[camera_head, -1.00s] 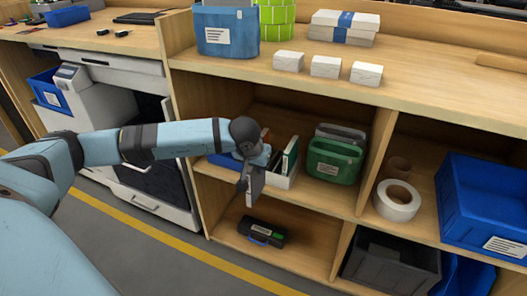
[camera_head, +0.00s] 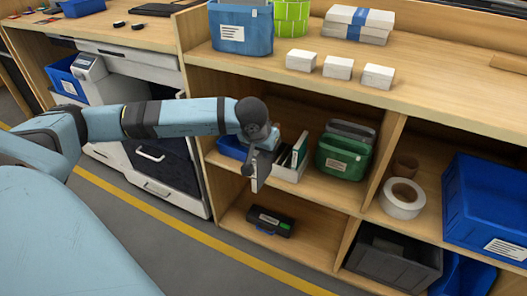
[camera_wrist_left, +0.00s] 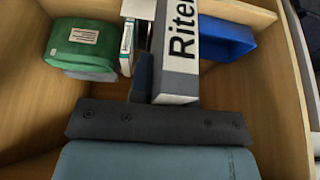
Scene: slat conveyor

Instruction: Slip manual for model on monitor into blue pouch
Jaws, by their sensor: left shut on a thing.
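My left gripper (camera_head: 254,163) is shut on a manual (camera_head: 262,172), held in front of the middle shelf opening. In the left wrist view the manual (camera_wrist_left: 178,50) has a grey and white cover with large dark letters, "Riter", cut off by the frame edge. A blue pouch (camera_head: 240,30) with a white label stands on the counter top, above and behind the gripper. A green pouch (camera_head: 341,160) stands on the shelf, right of the gripper; it also shows in the left wrist view (camera_wrist_left: 82,45). The monitor is not visible. My right gripper is not in view.
A white holder (camera_head: 288,172) with thin booklets stands behind the manual, beside a low blue bin (camera_head: 232,147). Small white boxes (camera_head: 338,67) line the counter edge. A black case (camera_head: 270,221) lies on the bottom shelf. Tape (camera_head: 402,199) and a blue crate (camera_head: 490,205) are right.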

